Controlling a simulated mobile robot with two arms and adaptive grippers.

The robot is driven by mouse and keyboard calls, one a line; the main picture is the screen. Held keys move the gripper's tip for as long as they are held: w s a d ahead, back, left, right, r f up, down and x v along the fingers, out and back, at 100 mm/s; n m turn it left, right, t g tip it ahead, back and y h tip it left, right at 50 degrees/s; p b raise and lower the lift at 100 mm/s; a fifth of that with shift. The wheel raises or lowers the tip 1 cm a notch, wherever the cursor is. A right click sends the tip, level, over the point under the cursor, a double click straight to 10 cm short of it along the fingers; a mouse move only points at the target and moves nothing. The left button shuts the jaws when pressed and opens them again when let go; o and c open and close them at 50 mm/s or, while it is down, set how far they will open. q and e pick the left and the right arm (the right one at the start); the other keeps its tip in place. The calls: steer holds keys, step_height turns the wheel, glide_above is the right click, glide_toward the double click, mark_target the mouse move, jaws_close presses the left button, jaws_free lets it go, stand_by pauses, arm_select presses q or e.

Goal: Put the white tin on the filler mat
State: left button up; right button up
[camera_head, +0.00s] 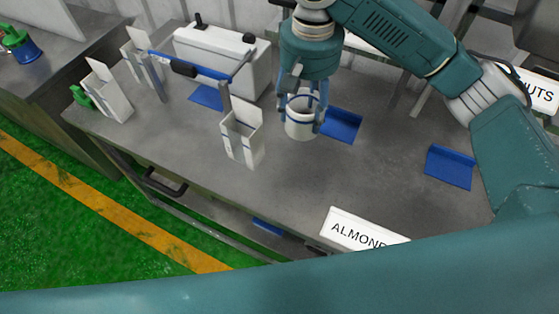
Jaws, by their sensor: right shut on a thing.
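The white tin (301,127) is a short round can with an open top and a blue band near its rim. It is upright at the middle of the grey table. My right gripper (303,108) comes down from above and its fingers are shut on the tin. I cannot tell whether the tin touches the table. A blue mat (342,125) lies just right of the tin, and another blue mat (207,97) lies in front of the white machine. A third blue piece (449,167) lies farther right. I cannot tell which is the filler mat. My left gripper is not in view.
A white box machine (222,58) with a blue bar stands at the back left. White upright holders (242,137) stand on the table, one close left of the tin. An ALMOND sign (361,230) is at the front edge. Bare table (370,185) lies right of centre.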

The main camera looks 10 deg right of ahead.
mark_target(305, 131)
steer(key=f, duration=0.7)
steer(key=shift+s+d+p, duration=0.15)
steer(key=shift+d+p, duration=0.15)
steer(key=shift+p, duration=0.05)
step_height(305, 131, down, 8)
steer(key=shift+a+f+p, duration=0.1)
steer(key=shift+f+p, duration=0.05)
steer(key=shift+p, duration=0.45)
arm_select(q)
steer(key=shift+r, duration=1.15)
arm_select(e)
steer(key=shift+f, duration=1.9)
arm_select(q)
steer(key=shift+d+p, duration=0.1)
steer(key=shift+p, duration=0.2)
arm_select(e)
steer(key=shift+f, duration=0.1)
steer(key=o, duration=1.2)
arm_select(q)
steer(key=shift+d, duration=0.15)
